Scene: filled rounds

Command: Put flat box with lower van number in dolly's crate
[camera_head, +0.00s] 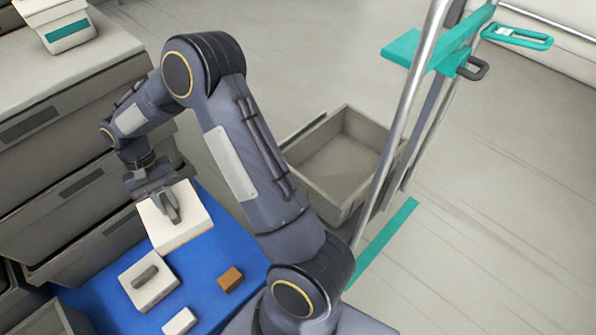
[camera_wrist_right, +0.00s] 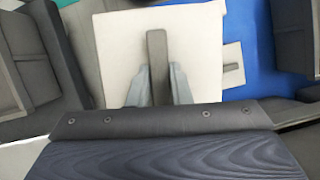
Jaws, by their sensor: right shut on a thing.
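My right gripper (camera_head: 171,209) is shut on the dark handle of a white flat box (camera_head: 186,232) at the left in the head view. In the right wrist view the fingers (camera_wrist_right: 158,82) close on both sides of that handle, above the white flat box (camera_wrist_right: 110,50). A second white flat box (camera_head: 150,292) with a grey handle sits in front of it on the blue surface. No van number is readable on either box. The dolly's crate (camera_head: 309,185) is grey, open and empty, right of my right arm. My left gripper is not in view.
A blue surface (camera_head: 208,265) holds a small brown block (camera_head: 230,279) and a small white block (camera_head: 179,321). Grey drawers (camera_head: 75,170) stand at the left, with a white and teal box (camera_head: 66,30) on top. The dolly's metal pole (camera_head: 402,110) rises beside the crate.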

